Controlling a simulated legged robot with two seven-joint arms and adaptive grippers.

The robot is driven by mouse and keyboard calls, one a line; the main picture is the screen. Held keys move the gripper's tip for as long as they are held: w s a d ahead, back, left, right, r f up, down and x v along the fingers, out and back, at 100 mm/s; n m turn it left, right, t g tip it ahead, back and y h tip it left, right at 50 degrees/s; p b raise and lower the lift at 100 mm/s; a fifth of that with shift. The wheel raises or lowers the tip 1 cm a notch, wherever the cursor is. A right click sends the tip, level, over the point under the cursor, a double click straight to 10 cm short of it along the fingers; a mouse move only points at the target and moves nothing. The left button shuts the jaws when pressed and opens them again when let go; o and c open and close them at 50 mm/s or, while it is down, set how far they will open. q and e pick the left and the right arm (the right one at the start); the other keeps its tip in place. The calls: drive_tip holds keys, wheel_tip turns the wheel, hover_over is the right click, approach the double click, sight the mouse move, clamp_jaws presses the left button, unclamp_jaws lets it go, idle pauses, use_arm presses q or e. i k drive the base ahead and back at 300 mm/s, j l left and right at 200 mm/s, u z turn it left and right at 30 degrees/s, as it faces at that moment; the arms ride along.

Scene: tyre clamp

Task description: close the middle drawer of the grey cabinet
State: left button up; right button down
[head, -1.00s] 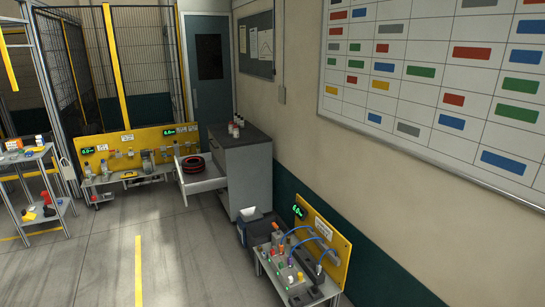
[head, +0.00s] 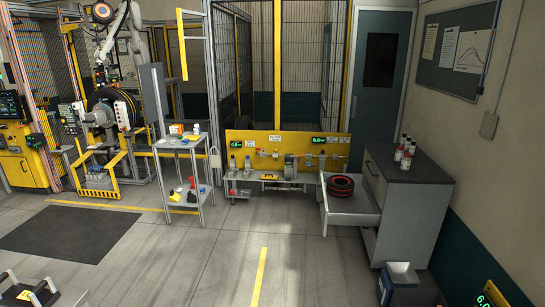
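The grey cabinet (head: 415,215) stands against the right wall in the head view, with a dark top. One drawer (head: 350,216) is pulled out to the left from its front. A black and red ring-shaped thing (head: 341,186) sits in the open drawer. From this angle I cannot tell for sure which level the drawer is. Neither of my grippers is in view.
Bottles (head: 404,150) stand on the cabinet top. A blue-grey bin (head: 399,283) stands in front of the cabinet. A yellow-backed bench (head: 270,148) is left of the drawer, and a shelf cart (head: 184,146) further left. The floor around the yellow line (head: 259,277) is clear.

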sight(362, 208)
drive_tip(key=i+z, duration=0.1)
drive_tip(key=i, duration=0.6)
drive_tip(key=i+j+z, duration=0.1)
drive_tip(key=i, duration=0.65)
drive_tip(key=i+j+z, duration=0.1)
drive_tip(key=i+j, duration=0.15)
drive_tip(key=i, duration=0.45)
